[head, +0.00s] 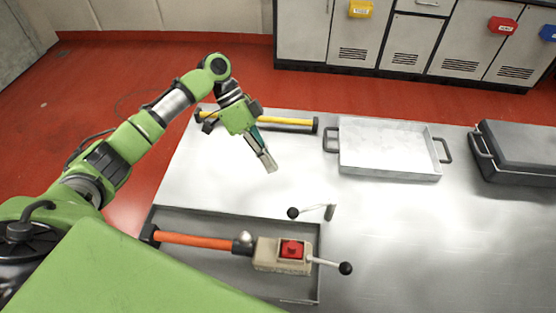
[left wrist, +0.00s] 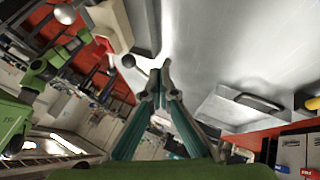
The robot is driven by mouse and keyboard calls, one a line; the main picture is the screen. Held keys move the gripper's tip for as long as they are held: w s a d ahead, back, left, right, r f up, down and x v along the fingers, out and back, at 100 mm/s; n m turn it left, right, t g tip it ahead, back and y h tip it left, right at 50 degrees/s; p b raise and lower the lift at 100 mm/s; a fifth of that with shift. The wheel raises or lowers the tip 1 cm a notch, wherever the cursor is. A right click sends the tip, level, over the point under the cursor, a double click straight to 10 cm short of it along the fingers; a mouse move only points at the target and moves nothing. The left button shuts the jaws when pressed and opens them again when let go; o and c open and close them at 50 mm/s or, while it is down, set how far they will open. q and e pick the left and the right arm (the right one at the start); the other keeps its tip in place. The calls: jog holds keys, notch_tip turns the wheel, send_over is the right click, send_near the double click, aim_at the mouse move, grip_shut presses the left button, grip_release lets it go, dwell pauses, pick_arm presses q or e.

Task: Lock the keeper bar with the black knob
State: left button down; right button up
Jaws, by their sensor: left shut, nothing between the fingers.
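My left gripper (head: 270,166) is shut and empty, held above the metal table above and left of the levers in the head view. A thin silver bar with a black knob (head: 292,212) at its left end runs to a short upright post (head: 330,212). Below it, a second silver lever with a black knob (head: 345,268) sticks out from a beige block (head: 265,256) with a red top. I cannot tell for sure which is the keeper bar. In the left wrist view the closed fingertips (left wrist: 161,84) are apart from a black knob (left wrist: 128,61). My right gripper is not in view.
The beige block joins an orange bar (head: 195,240) in a shallow grey tray (head: 200,218). A yellow bar (head: 285,121) lies behind my gripper. An empty metal tray (head: 388,172) and a dark case (head: 515,145) stand to the right. The right front of the table is clear.

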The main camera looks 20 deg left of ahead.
aim_at(292, 212)
pick_arm(q)
jog(key=s+d+f+p, duration=0.4)
jog(key=d, duration=0.2)
jog(key=shift+s+d+f, duration=0.2)
jog(key=shift+s+d, duration=0.15)
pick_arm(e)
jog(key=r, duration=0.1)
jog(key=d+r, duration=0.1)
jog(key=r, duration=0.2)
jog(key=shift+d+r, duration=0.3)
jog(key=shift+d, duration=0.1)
